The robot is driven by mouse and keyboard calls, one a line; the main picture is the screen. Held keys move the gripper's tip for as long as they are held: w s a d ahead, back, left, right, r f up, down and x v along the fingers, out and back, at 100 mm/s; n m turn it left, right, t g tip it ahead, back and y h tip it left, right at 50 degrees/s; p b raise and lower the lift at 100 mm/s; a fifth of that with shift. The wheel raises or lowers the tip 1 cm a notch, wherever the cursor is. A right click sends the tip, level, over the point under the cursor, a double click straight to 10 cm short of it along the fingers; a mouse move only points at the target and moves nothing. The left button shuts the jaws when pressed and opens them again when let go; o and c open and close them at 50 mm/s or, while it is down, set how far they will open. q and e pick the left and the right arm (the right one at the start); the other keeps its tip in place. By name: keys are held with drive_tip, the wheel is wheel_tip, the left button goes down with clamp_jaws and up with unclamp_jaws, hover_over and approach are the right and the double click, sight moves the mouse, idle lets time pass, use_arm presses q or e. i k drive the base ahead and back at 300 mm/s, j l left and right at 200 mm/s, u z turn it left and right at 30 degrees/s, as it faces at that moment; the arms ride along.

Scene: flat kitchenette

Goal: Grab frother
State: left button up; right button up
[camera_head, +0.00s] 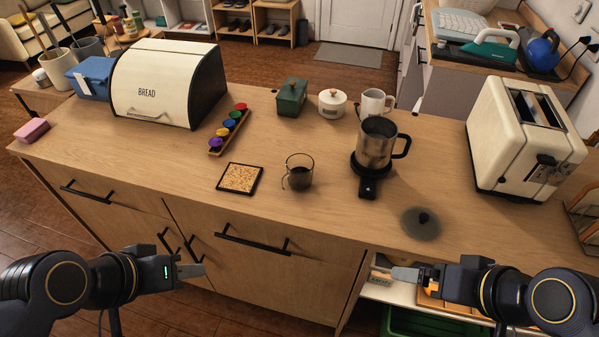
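The frother is a steel jug (376,144) with a black handle, standing upright on a round black base (368,187) on the wooden counter, right of the middle. Its top looks open. A round, see-through lid (421,223) with a dark knob lies on the counter in front and to the right of it. My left gripper (192,270) is in front of the counter at the lower left, well away from the frother. My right gripper (402,273) is in front of the counter below the frother, not touching it. Both are seen edge-on, so their finger gaps are unclear.
A white mug (374,104), a white pot (332,103) and a green canister (291,97) stand behind. A toaster (525,137) stands right. The front right counter is mostly clear.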

sight(377, 136)
drive_tip(key=l+u, duration=0.8)
drive_tip(key=l, duration=0.25)
drive_tip(key=i, duration=0.05)
